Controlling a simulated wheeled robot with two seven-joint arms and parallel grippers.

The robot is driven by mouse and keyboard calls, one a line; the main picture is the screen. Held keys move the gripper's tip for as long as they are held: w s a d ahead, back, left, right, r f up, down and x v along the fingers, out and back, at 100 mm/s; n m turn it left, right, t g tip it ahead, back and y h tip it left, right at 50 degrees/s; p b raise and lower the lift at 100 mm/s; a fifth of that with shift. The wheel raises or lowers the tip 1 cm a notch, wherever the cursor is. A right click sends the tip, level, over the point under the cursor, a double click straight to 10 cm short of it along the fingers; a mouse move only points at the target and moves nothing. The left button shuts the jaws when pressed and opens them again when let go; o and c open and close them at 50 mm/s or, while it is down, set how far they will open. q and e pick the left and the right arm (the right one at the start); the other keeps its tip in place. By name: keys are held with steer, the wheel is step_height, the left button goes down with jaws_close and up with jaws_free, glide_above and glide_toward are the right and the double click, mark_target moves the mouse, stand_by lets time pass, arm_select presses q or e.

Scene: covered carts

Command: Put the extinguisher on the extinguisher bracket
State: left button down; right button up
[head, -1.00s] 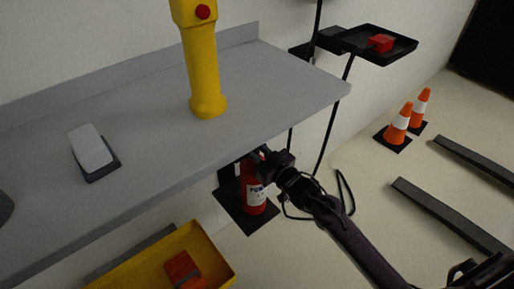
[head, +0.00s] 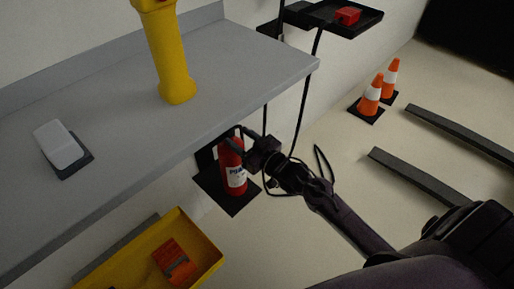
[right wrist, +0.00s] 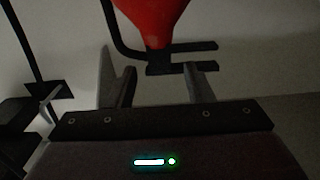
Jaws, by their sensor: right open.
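The red extinguisher (head: 234,174) with a white label stands upright below the grey shelf, on a black floor plate with a dark upright part behind it. I take this black stand (head: 232,207) to be the extinguisher bracket. My right gripper (head: 240,137) is open at the extinguisher's top, with no visible grip on it. In the right wrist view, the red body (right wrist: 155,15) narrows to a black valve and levers just beyond the open fingers (right wrist: 158,78). Contact with the fingers cannot be told. My left gripper is not in view.
The grey shelf (head: 220,75) overhangs close by, bearing a yellow handset (head: 170,60) and a white-topped device (head: 59,146). A yellow bin (head: 205,262) is below. Traffic cones (head: 371,92) and dark floor bars (head: 430,177) lie right; some floor between is clear.

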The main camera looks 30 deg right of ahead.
steer(key=p+v, duration=0.1)
steer(key=v, duration=0.7)
steer(key=s+a+f+m+g+h, duration=0.1)
steer(key=s+a+f+g+h, duration=0.25)
steer(key=s+f+g, duration=0.55)
steer(key=s+a+f+g+h, duration=0.1)
steer(key=s+f+g, duration=0.1)
steer(key=s, duration=0.4)
steer(key=s+a+f+g+h, duration=0.1)
steer(key=s+a+f+g, duration=0.1)
steer(key=s+g, duration=0.3)
steer(key=shift+s+a+f, duration=0.15)
steer(key=shift+s+f, duration=0.2)
steer(key=shift+s, duration=0.4)
